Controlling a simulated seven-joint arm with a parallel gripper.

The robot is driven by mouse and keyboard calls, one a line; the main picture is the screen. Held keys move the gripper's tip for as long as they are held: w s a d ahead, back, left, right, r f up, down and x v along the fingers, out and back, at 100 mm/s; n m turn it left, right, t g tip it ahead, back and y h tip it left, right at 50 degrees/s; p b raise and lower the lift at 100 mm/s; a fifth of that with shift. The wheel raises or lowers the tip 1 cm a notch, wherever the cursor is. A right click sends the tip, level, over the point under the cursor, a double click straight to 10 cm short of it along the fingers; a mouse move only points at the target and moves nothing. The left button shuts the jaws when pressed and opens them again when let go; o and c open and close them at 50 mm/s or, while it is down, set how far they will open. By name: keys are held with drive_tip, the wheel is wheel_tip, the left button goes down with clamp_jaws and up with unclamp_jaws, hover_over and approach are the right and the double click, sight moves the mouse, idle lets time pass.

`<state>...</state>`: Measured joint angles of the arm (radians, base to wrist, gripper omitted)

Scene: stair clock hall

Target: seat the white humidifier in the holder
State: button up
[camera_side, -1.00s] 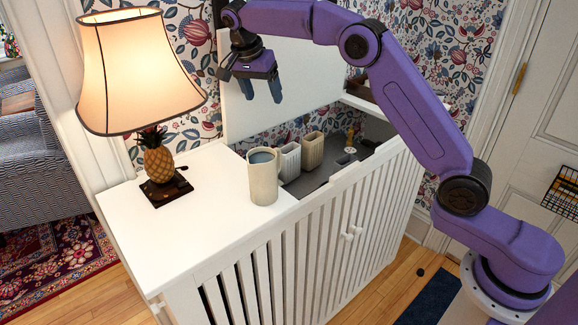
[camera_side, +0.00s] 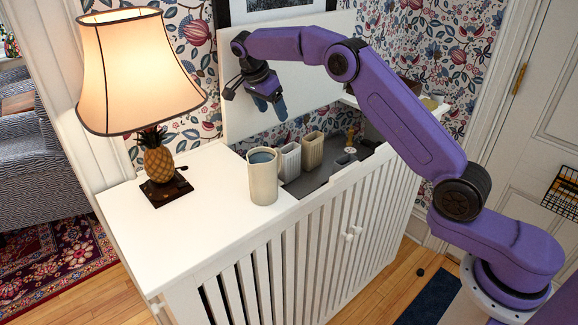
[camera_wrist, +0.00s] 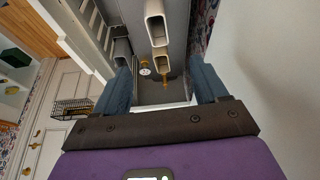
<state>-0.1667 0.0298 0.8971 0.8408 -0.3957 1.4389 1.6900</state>
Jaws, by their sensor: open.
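My gripper (camera_side: 272,113) is open and empty, above the sunken grey compartment of a white slatted cabinet. Its two blue fingers also show in the wrist view (camera_wrist: 163,88), apart with nothing between them. In the compartment stand a white ribbed open-topped container (camera_side: 289,161) and a beige one (camera_side: 312,150) beside it; two such containers show in the wrist view, one nearer the top (camera_wrist: 155,22) and one lower (camera_wrist: 163,59). I cannot tell surely which thing is the white humidifier and which is the holder.
A cream pitcher (camera_side: 263,176) stands at the compartment's edge. A lamp with a pineapple base (camera_side: 158,162) stands at left. A small brass piece on a white disc (camera_side: 350,143) and a grey container (camera_side: 345,159) sit at right. A white panel (camera_side: 238,104) rises behind.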

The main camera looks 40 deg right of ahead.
approach(289, 148)
wheel_tip(289, 148, down, 3)
drive_tip(key=s, duration=0.1)
drive_tip(key=shift+s+x, duration=0.15)
drive_tip(key=shift+x, duration=1.25)
drive_tip(key=shift+s+x, duration=0.1)
drive_tip(key=shift+x, duration=1.25)
drive_tip(key=shift+d, duration=0.15)
drive_tip(key=shift+r, duration=0.1)
clamp_jaws()
